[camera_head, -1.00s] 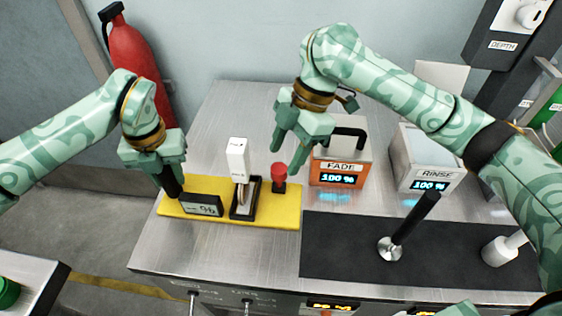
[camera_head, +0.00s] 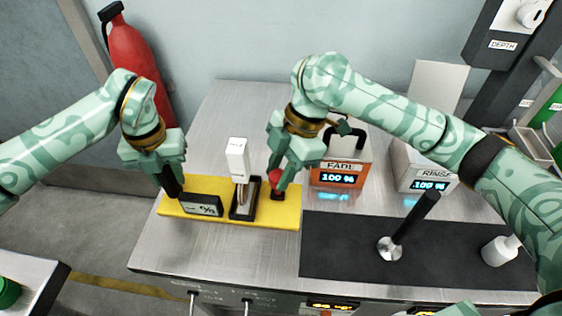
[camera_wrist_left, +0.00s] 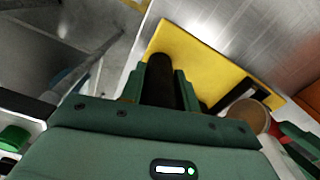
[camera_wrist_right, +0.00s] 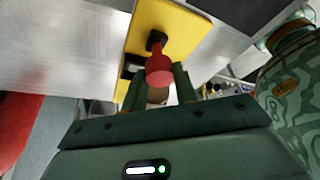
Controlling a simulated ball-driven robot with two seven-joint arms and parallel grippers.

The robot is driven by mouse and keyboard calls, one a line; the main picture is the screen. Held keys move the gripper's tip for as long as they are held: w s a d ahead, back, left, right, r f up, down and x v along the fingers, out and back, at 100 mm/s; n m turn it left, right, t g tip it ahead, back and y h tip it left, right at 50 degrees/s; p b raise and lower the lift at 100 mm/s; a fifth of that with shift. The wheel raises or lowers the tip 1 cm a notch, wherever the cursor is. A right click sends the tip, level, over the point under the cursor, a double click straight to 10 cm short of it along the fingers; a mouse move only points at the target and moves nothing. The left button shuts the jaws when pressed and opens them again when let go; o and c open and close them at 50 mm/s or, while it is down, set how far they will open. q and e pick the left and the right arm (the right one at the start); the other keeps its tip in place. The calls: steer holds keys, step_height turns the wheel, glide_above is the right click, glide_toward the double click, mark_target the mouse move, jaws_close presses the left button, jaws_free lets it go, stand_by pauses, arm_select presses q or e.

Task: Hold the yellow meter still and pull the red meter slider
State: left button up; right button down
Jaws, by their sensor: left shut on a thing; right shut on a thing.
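The yellow meter (camera_head: 226,219) is a flat yellow base on the metal bench. It carries a small display (camera_head: 202,205), a white upright piece (camera_head: 237,160) in a black holder, a black handle at its left end and a red-knobbed slider at its right. My left gripper (camera_head: 170,180) is shut on the black handle (camera_wrist_left: 160,82). My right gripper (camera_head: 279,178) is shut on the red slider knob (camera_head: 275,178). In the right wrist view the red knob (camera_wrist_right: 159,70) sits between the fingers, with its black foot on the yellow base.
An orange FADE box (camera_head: 338,175) and a white RINSE box (camera_head: 424,178) stand behind and right. A black mat (camera_head: 345,245) with a black rod (camera_head: 410,225) on a silver foot lies right of the meter. A red extinguisher (camera_head: 133,60) is at the back left.

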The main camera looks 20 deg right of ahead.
steer(key=s, duration=0.1)
steer(key=s+a, duration=0.1)
steer(key=s, duration=0.2)
steer(key=shift+a, duration=0.35)
steer(key=c, duration=1.1)
jaws_free()
steer(key=v, duration=1.2)
steer(key=shift+d, duration=0.15)
